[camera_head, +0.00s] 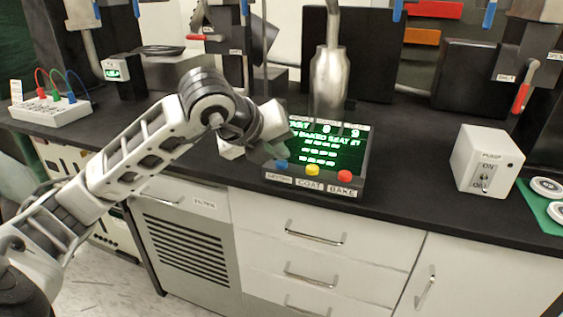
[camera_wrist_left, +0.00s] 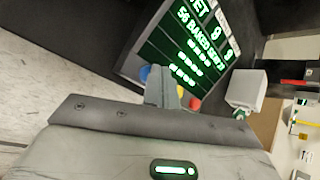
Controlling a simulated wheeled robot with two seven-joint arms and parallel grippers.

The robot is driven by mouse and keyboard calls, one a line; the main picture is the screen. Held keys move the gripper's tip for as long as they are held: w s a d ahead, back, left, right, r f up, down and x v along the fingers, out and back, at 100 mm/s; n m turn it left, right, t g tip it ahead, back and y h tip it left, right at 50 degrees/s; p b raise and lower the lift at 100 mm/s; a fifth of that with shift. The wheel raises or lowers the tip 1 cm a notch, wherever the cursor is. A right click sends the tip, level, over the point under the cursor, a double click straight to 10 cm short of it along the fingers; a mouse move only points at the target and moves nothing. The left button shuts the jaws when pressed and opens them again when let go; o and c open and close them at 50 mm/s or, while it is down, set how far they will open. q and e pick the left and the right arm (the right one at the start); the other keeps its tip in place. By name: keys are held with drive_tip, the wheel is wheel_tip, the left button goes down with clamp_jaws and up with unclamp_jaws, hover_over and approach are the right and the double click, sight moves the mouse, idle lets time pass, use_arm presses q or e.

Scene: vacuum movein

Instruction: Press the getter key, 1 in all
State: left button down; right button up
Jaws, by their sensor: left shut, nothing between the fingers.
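The control box (camera_head: 352,178) stands on the black bench with a lit green screen and a row of keys along its front. The blue getter key (camera_head: 281,164) is at the left end above its label, then the yellow COAT key (camera_head: 313,170) and the red BAKE key (camera_head: 344,175). My left gripper (camera_head: 271,153) is shut and empty, its tips close to the blue key at the box's left side. In the left wrist view the closed fingers (camera_wrist_left: 164,88) partly cover the blue key (camera_wrist_left: 144,74); whether they touch it I cannot tell.
A white pump switch box (camera_head: 486,160) stands to the right, and a white terminal block with coloured leads (camera_head: 50,110) at the far left. A metal cylinder (camera_head: 328,80) rises behind the control box. The bench between control box and pump box is clear.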

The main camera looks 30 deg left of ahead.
sight(278, 169)
use_arm(q)
drive_tip(key=shift+f+b, duration=0.3)
drive_tip(key=shift+f, duration=0.05)
drive_tip(key=shift+r, duration=0.1)
idle(0.4)
drive_tip(key=shift+r+p, duration=0.6)
drive_tip(key=shift+r, duration=0.2)
wheel_tip(278, 169, up, 5)
drive_tip(key=p, duration=0.3)
drive_tip(key=shift+p, duration=0.35)
idle(0.4)
